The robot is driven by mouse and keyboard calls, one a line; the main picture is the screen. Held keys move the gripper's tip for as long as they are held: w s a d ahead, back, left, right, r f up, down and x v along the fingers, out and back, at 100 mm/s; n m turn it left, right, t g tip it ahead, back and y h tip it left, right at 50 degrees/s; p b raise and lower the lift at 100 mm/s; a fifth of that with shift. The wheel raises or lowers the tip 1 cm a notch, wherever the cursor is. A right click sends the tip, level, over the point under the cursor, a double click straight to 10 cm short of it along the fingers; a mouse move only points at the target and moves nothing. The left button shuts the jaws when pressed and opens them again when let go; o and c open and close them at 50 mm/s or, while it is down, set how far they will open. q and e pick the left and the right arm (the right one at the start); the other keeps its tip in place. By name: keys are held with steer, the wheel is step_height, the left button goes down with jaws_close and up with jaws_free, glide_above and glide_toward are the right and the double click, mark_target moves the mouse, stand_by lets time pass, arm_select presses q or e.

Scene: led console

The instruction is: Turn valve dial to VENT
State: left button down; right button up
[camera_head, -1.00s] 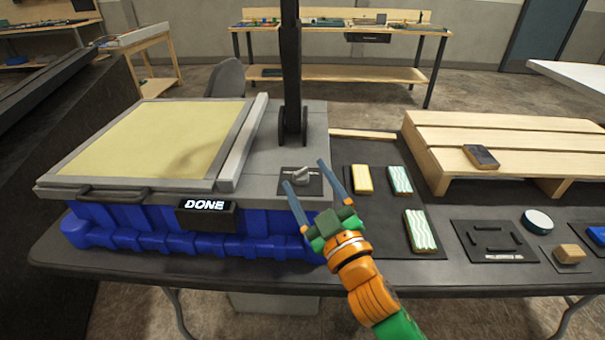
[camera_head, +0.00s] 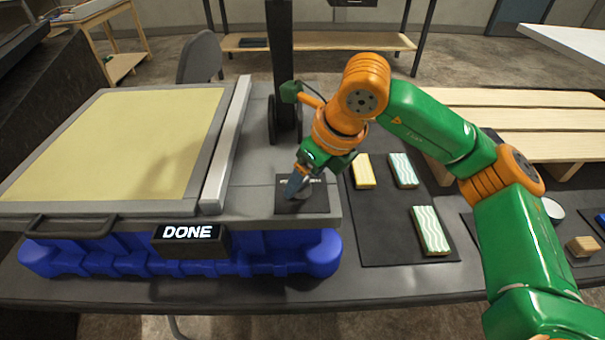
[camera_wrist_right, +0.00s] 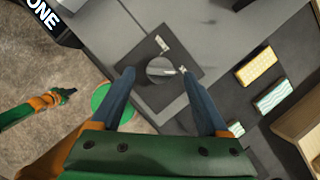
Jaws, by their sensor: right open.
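The valve dial is a round grey knob (camera_wrist_right: 160,69) on a dark square plate (camera_head: 308,204) at the console's front right corner. In the wrist view it lies between my right gripper's fingertips (camera_wrist_right: 157,73), with both fingers apart. Small white marks sit at the plate's edge; I cannot read VENT. In the head view my right gripper (camera_head: 294,188) points down over the plate and hides most of the dial. I cannot tell whether the fingers touch it. My left gripper (camera_wrist_right: 68,94) seems to show small at the wrist view's left edge, its jaws unclear.
A display (camera_head: 190,240) reading DONE is on the console's front. A grey bar (camera_head: 228,145) and a dark post (camera_head: 280,75) stand left of and behind the dial. Right of it, a dark mat (camera_head: 385,230) holds a yellow block (camera_head: 364,171) and two striped blocks (camera_head: 432,230).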

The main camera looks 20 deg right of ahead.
steer(key=shift+x, duration=0.95)
steer(key=shift+r, duration=0.1)
steer(key=shift+c, duration=1)
jaws_close()
